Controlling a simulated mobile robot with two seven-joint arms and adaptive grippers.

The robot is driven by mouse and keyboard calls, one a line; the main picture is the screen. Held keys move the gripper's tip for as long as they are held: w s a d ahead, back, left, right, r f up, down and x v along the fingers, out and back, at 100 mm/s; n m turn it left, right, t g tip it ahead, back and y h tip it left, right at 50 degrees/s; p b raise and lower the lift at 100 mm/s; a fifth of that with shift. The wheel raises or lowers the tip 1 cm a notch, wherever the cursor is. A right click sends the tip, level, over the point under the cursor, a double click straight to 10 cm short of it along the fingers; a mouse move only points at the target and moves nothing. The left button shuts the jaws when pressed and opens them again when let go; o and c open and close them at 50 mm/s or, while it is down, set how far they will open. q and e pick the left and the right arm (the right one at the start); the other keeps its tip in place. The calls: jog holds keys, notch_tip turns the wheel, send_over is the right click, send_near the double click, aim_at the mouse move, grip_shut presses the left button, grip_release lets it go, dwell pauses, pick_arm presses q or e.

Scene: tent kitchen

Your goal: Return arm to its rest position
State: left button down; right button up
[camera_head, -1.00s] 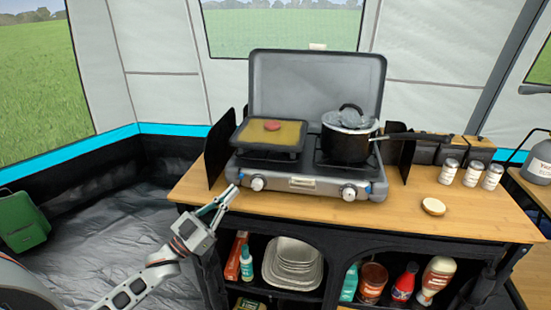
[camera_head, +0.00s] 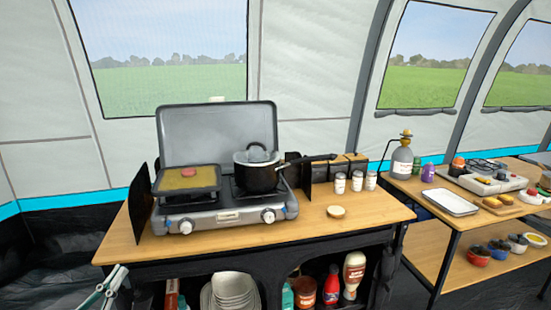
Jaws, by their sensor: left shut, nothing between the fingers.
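My left gripper (camera_head: 108,285) shows at the bottom left of the head view, in front of the counter's left front corner and below its top. Its fingers are together and hold nothing. The rest of my left arm is cut off by the lower picture edge. My right gripper is out of view. The wooden counter (camera_head: 330,232) carries a two-burner camp stove (camera_head: 225,217) with its lid raised. A griddle (camera_head: 187,181) with a reddish round piece on it sits on the left burner, and a black pot (camera_head: 258,178) sits on the right one.
A round bun-like piece (camera_head: 336,211) and several shakers (camera_head: 356,181) stand on the counter's right part. Bowls (camera_head: 234,290) and bottles (camera_head: 354,272) fill the shelf below. A second table at the right holds a gas bottle (camera_head: 402,160), a tray (camera_head: 450,202) and food.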

pick_arm(q)
jog(key=s+d+f+n+g+y, duration=0.1)
jog(key=s+d+f+g+y, duration=0.15)
jog(key=f, duration=0.35)
jog(key=s+d+f+n+g+y+p, duration=0.1)
jog(key=s+d+f, duration=0.25)
jog(key=f, duration=0.25)
jog(key=s+d+f+n+g+y, duration=0.1)
jog(key=s+d+f+y, duration=0.1)
jog(key=s+d+f, duration=0.3)
jog(key=s+d+f+g, duration=0.3)
jog(key=s+f, duration=0.3)
jog(key=s+d+f+g+y+p, duration=0.1)
jog(key=s+d+f+g, duration=0.2)
jog(key=s+f, duration=0.3)
jog(key=shift+s+d+f+g, duration=0.15)
jog(key=shift+s+d+g, duration=0.15)
jog(key=shift+s, duration=0.5)
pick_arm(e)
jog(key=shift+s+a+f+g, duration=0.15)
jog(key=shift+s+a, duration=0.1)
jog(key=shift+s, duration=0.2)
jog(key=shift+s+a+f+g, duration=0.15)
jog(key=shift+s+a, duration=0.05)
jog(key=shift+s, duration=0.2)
